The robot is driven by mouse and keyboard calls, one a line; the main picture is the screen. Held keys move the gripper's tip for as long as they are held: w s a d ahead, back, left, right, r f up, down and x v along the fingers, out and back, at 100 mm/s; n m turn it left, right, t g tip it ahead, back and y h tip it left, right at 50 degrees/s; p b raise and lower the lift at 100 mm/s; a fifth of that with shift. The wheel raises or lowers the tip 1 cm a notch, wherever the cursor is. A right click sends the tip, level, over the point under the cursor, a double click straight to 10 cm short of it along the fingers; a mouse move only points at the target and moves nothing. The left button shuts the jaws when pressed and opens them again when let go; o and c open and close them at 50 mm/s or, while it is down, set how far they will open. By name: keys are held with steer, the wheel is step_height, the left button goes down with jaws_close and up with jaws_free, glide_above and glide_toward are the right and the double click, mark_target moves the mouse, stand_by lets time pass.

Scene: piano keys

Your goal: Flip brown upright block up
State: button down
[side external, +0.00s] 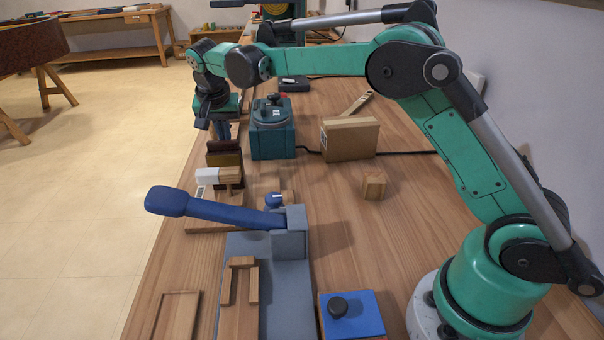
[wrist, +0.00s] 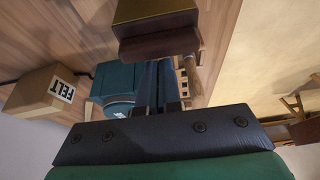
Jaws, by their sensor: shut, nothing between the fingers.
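A dark brown block (side external: 228,159) stands on the workbench at centre left in the side view, just behind a white-tipped wooden piano key (side external: 208,175). In the wrist view the brown block (wrist: 158,44) shows at the top, with a gold-coloured face. My gripper (side external: 222,134) points down just behind the block in the side view. In the wrist view its two dark fingers (wrist: 160,68) are together and empty, with their tips close to the block. I cannot tell whether they touch it.
A teal machine with a round top (side external: 272,140) stands right of my gripper. A cardboard box (side external: 350,139) marked FELT is farther right. A long blue lever (side external: 215,208) on a grey base lies in front. A small wooden block (side external: 374,186) stands on mostly clear bench.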

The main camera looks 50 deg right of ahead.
steer(key=shift+s+a, duration=1.45)
step_height(320, 180, up, 10)
steer(key=f, duration=0.1)
glide_above(224, 153)
steer(key=shift+s+a+r, duration=0.15)
steer(key=shift+s+r, duration=0.05)
steer(key=shift+r, duration=0.05)
